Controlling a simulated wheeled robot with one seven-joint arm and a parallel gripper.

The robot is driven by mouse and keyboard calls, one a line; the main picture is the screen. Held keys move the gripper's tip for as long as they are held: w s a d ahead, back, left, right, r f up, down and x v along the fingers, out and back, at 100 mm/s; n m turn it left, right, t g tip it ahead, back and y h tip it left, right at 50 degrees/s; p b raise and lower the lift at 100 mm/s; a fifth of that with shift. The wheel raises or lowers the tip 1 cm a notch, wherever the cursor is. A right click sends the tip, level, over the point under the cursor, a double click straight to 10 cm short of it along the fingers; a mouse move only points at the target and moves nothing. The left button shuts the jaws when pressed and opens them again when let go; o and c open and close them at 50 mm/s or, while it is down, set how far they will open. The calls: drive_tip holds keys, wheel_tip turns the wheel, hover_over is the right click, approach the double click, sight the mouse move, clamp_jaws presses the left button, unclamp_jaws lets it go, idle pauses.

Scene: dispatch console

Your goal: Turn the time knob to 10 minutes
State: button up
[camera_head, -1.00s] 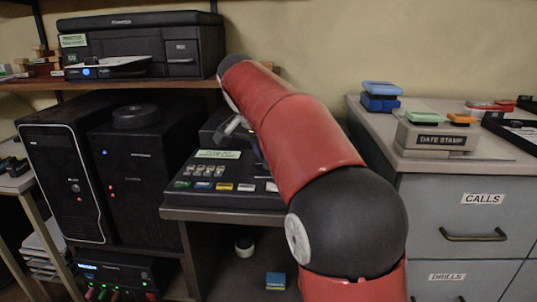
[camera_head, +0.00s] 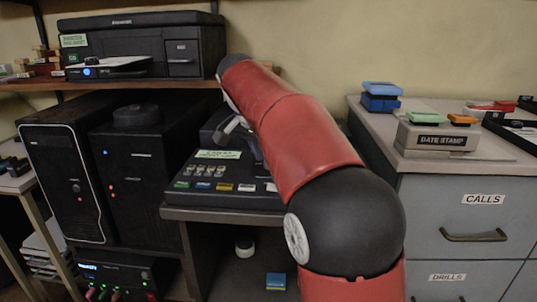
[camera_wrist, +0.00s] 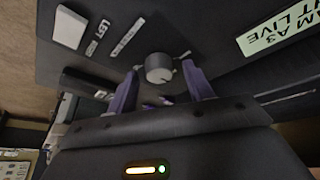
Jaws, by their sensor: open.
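The time knob (camera_wrist: 158,68) is a small round grey knob on the dark console face in the wrist view. Printed labels stand beside it, too small and tilted to read surely. My gripper (camera_wrist: 160,88) is open, with one purple finger on each side just below the knob in the picture. I cannot tell whether either finger touches it. In the head view the dark console (camera_head: 226,190) stands on a low desk, with rows of keys in front. My red arm hides the console's right part and the knob there.
A printer (camera_head: 140,45) sits on the shelf above. Black computer towers (camera_head: 140,175) stand left of the console. At right is a grey drawer cabinet (camera_head: 455,190) with a date stamp (camera_head: 436,140) on top. A pale label (camera_wrist: 280,32) lies beside the knob area.

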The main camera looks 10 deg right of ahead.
sight(259, 172)
drive_tip(key=v, duration=0.7)
drive_tip(key=shift+r, duration=0.4)
drive_tip(key=shift+a, duration=0.1)
drive_tip(key=s+n, duration=0.1)
drive_tip(key=s+d+f, duration=0.1)
drive_tip(key=s, duration=0.1)
drive_tip(key=s+d+n+y, duration=0.1)
drive_tip(key=s, duration=0.1)
drive_tip(key=shift+s+d+f+n+t, duration=0.25)
drive_tip(key=shift+n+t, duration=0.05)
drive_tip(key=s+f+n+t+y, duration=0.2)
drive_tip(key=s+f+n, duration=0.5)
drive_tip(key=s+f, duration=1.3)
drive_tip(key=shift+s+d+n+t+y, duration=0.3)
drive_tip(key=shift+s+y, duration=0.2)
drive_tip(key=shift+s, duration=0.45)
